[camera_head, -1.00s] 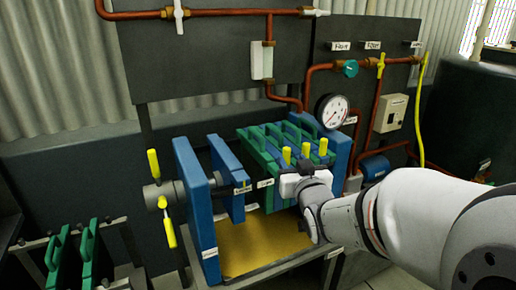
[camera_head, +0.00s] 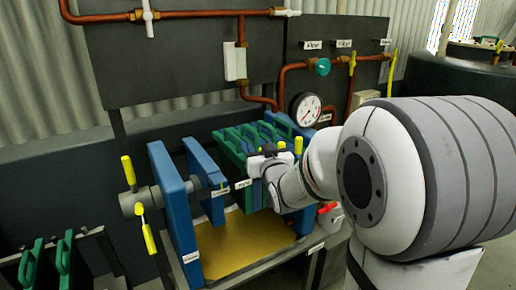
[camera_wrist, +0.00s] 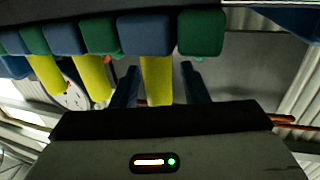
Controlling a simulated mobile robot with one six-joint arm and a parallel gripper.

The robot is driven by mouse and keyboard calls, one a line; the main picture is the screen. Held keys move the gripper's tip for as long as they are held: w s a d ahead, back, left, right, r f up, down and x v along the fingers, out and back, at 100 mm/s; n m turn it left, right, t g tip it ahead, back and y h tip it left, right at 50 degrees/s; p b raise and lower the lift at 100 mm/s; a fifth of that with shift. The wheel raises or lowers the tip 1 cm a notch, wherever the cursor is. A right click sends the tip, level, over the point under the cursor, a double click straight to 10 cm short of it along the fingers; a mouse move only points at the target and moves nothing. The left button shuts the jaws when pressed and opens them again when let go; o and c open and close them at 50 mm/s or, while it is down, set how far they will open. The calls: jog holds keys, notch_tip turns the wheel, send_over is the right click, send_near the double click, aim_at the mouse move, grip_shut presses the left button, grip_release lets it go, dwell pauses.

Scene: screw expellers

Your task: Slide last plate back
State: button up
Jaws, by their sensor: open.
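A pack of green and blue plates (camera_head: 232,146) stands in the press, its plates close together. In the wrist view my gripper (camera_wrist: 158,80) is open, with one dark finger on either side of a yellow handle (camera_wrist: 157,78). The handle comes from a blue plate (camera_wrist: 145,35); finger contact cannot be told. A green plate (camera_wrist: 202,34) is the outermost plate at the right there. Two more yellow handles (camera_wrist: 93,78) stand to the left.
Left of the pack are a blue pusher plate (camera_head: 203,175) and a blue end frame (camera_head: 174,210), with a gap before the pack. A yellow-brown tray (camera_head: 240,243) lies below. Loose green plates (camera_head: 65,262) stand on a rack at the left. A pressure gauge (camera_head: 305,109) and copper pipes are behind.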

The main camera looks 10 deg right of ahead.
jog(key=shift+c, duration=0.4)
grip_shut()
jog(key=shift+f, duration=0.1)
